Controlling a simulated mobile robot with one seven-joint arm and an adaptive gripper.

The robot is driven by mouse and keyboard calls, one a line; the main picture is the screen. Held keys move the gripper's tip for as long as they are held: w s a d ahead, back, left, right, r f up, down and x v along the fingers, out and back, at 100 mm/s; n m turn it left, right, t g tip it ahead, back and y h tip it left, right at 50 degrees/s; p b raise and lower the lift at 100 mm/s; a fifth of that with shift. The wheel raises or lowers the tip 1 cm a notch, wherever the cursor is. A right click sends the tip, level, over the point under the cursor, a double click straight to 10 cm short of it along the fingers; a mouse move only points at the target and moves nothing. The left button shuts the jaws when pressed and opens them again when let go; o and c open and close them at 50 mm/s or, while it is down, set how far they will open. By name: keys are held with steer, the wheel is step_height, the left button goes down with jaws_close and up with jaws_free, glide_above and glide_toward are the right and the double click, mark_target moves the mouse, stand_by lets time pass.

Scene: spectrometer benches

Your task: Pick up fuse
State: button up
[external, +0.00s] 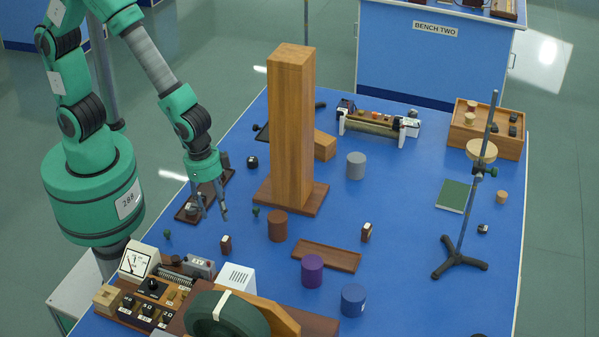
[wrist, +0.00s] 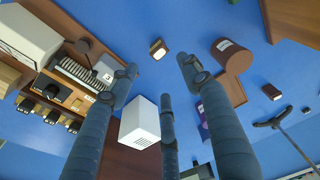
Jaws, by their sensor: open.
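No label reads as fuse. The likeliest fuse is a small upright brown block with a pale top (external: 226,245) on the blue bench, in front of my gripper. It also shows at the top middle of the wrist view (wrist: 158,49), beyond the fingertips. A similar small block (external: 367,232) stands further right, also in the wrist view (wrist: 271,91). My gripper (external: 213,213) is open and empty above the bench's left side. In the wrist view its three fingers (wrist: 160,78) are spread, with nothing between them and the nearer block apart from them.
A tall wooden tower (external: 291,125) stands right of my gripper. A brown cylinder (external: 278,226) is near the block. A meter panel (external: 140,262) and a white vented box (external: 237,278) lie in front. A wooden tray (external: 326,257) and purple cylinder (external: 312,271) are further right.

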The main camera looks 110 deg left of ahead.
mark_target(226, 237)
steer(key=shift+f, duration=0.15)
steer(key=shift+w+f+b, duration=0.2)
steer(key=shift+f+b, duration=0.1)
steer(key=shift+f, duration=1.05)
steer(key=shift+w+f+b, duration=0.25)
steer(key=shift+f, duration=1.15)
steer(key=shift+w+f+b, duration=0.2)
steer(key=shift+f+b, duration=0.1)
steer(key=shift+f, duration=1.05)
steer(key=shift+f, duration=0.1)
steer(key=shift+w+f+b, duration=0.2)
steer(key=shift+f+b, duration=0.65)
steer(key=shift+f, duration=1.65)
jaws_close()
